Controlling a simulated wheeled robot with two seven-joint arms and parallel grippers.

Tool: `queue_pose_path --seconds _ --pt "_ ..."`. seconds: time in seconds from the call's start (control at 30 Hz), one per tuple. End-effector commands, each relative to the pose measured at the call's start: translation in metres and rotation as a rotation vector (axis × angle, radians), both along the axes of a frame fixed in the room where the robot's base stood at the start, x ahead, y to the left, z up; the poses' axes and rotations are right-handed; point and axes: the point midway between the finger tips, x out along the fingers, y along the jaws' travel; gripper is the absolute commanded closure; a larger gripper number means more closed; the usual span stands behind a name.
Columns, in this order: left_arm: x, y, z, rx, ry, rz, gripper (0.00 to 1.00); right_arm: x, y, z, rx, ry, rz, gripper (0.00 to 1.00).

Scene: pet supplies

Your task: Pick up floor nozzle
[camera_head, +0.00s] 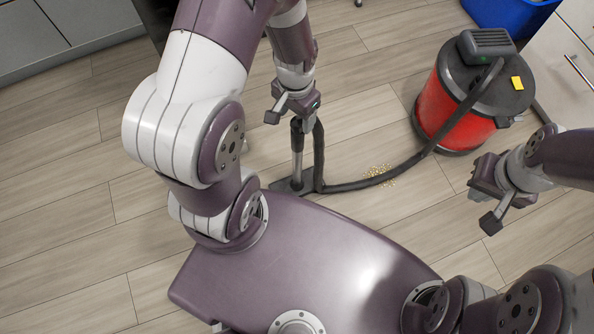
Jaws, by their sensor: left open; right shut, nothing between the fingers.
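The floor nozzle (280,185) is dark and flat on the floor at the foot of a short metal tube (297,145). My own body in front hides part of it. A black hose (400,168) runs from beside the tube to the red vacuum cleaner (449,105) at the right. My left gripper (293,112) is open and points down at the top of the tube, above the nozzle. I cannot tell whether its fingers touch the tube. My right gripper (484,198) is shut and empty, held at the right, away from the nozzle.
Small yellowish crumbs (379,174) lie on the wood floor near the hose. A blue bin (508,14) stands at the top right beside a pale cabinet (560,60). Grey cabinets (60,35) stand at the upper left. The floor at the left is clear.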

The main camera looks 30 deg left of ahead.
Motion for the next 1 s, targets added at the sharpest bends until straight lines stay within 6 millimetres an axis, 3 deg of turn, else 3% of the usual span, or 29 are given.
queue_pose_path --seconds 0.03,0.1,0.27,0.5,0.73,0.77,0.93,1.0 --pt "-0.001 0.000 -0.020 0.000 0.003 0.000 0.33 0.000 0.000 -0.015 0.000 0.000 0.000 1.00" --pt "-0.001 -0.001 -0.037 0.000 0.004 0.000 0.33 0.000 0.000 -0.025 0.000 0.001 0.000 1.00" --pt "0.000 -0.001 -0.057 0.000 0.001 0.000 0.33 0.000 0.000 -0.037 0.000 0.001 -0.001 1.00" --pt "-0.001 -0.004 -0.100 0.000 0.001 0.000 0.33 0.000 0.000 -0.072 0.000 0.001 0.000 1.00" --pt "0.000 -0.004 -0.099 0.001 0.000 0.001 0.33 0.000 0.000 -0.069 0.000 0.001 0.000 1.00" --pt "0.000 -0.004 -0.099 0.001 0.000 0.001 0.40 0.000 0.000 -0.069 0.000 0.001 0.000 1.00" --pt "-0.001 -0.004 -0.099 0.001 0.000 0.001 0.95 0.000 0.000 -0.069 0.000 0.001 0.000 1.00" --pt "0.000 -0.004 -0.098 0.001 -0.002 0.001 0.99 0.000 0.000 -0.069 0.000 0.001 0.000 1.00"
